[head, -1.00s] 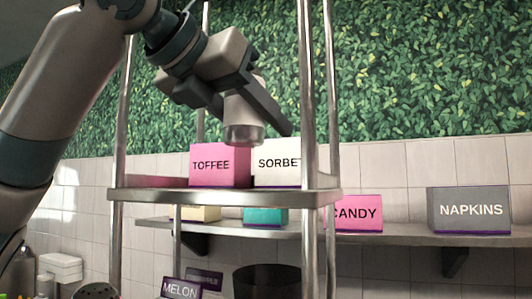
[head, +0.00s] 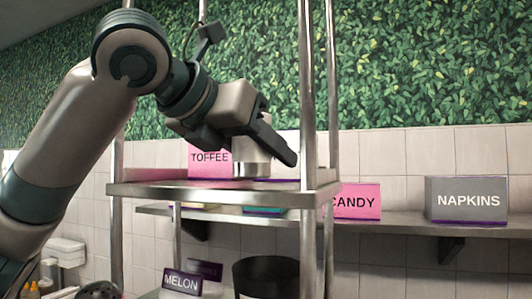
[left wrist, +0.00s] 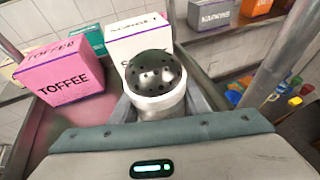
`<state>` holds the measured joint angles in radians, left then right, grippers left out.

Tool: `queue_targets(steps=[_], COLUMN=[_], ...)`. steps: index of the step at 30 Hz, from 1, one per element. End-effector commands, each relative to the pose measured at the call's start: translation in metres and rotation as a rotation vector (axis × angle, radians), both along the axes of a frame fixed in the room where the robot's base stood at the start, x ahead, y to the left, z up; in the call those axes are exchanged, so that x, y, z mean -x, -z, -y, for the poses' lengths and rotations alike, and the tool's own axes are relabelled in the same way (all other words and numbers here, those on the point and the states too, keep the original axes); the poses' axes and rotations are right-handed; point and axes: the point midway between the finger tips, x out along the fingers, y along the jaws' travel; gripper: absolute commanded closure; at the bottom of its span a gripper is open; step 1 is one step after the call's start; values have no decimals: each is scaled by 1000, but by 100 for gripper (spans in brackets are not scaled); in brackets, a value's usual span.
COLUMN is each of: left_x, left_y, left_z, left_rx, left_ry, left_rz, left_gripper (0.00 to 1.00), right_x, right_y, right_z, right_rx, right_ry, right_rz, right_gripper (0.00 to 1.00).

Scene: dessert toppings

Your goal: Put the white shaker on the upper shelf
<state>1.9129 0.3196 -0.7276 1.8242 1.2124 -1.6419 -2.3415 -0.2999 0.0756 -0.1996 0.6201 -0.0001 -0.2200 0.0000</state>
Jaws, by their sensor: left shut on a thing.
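The white shaker (head: 252,158) is upright over the upper shelf (head: 150,189) of a metal rack. Its base is at or just above the shelf surface; I cannot tell if it touches. In the left wrist view the shaker (left wrist: 158,104) shows a dark, domed top with holes. My left gripper (head: 268,144) is shut on the shaker, with a finger on each side of its body. My right gripper is not in view.
A pink TOFFEE box (head: 209,161) and a white SORBET box (left wrist: 139,38) stand behind the shaker on the upper shelf. Metal posts (head: 308,100) flank the shelf. CANDY (head: 357,202) and NAPKINS (head: 466,201) boxes sit on a wall shelf to the right.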

Motion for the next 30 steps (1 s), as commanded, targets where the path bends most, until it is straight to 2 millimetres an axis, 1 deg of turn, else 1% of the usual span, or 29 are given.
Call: queue_targets(steps=[1, 3, 16, 17, 18, 19, 30], left_x=[0, 0, 0, 0, 0, 0, 0], left_y=[3, 7, 12, 12, 12, 12, 10], left_z=[0, 0, 0, 0, 0, 0, 0], left_rx=[0, 0, 1, 0, 0, 0, 1], left_ry=[1, 0, 0, 0, 0, 0, 0], left_rz=[0, 1, 1, 0, 0, 0, 1], left_gripper=[87, 87, 87, 56, 46, 39, 39], right_x=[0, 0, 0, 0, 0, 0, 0], right_y=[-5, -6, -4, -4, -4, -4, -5], right_z=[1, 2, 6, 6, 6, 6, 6], right_rx=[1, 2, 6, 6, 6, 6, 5], right_ry=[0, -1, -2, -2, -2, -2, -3], right_rz=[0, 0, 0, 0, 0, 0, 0], right_gripper=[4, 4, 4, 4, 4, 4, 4])
